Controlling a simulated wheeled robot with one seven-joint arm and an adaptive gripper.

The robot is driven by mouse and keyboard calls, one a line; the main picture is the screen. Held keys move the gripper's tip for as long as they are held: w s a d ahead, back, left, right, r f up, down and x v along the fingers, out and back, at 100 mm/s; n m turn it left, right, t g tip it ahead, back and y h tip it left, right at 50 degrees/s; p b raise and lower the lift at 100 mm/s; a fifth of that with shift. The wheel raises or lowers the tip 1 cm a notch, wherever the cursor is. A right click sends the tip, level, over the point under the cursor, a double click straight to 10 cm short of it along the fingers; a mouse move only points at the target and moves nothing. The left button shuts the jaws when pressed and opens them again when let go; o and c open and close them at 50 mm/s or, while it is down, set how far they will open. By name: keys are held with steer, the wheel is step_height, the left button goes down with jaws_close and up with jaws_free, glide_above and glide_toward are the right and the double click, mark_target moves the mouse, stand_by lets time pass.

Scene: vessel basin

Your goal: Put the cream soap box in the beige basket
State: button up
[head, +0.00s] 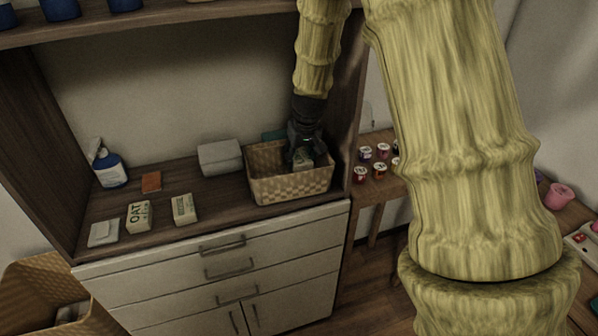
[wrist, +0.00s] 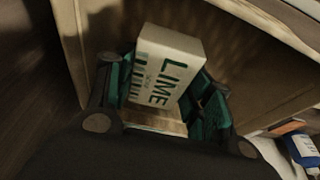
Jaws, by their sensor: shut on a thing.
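My gripper (head: 303,143) reaches down into the beige basket (head: 292,189) on the cabinet top. It is shut on a cream soap box (wrist: 168,62) with green LIME lettering. In the wrist view the box sits between the two green-padded fingers, tilted, with the basket wall (wrist: 262,50) around it. In the head view only a small part of the box (head: 302,160) shows, inside the basket's rim. Whether it touches the basket floor cannot be told. Another cream box, marked OAT (head: 139,215), and a similar lettered box (head: 184,209) lie to the left.
A grey-white box (head: 220,157) stands just left of the basket. A blue bottle (head: 110,168), an orange block (head: 151,182) and a pale flat piece (head: 103,233) are farther left. The cabinet's side panel (head: 345,120) is close on the right. Several small jars (head: 366,153) stand beyond it.

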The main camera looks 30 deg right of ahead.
steer(key=shift+w+a+f, duration=0.1)
steer(key=shift+f, duration=1)
steer(key=shift+f+p, duration=0.55)
steer(key=shift+f, duration=1.25)
steer(key=o, duration=1.1)
steer(key=shift+f, duration=0.1)
steer(key=shift+c, duration=0.2)
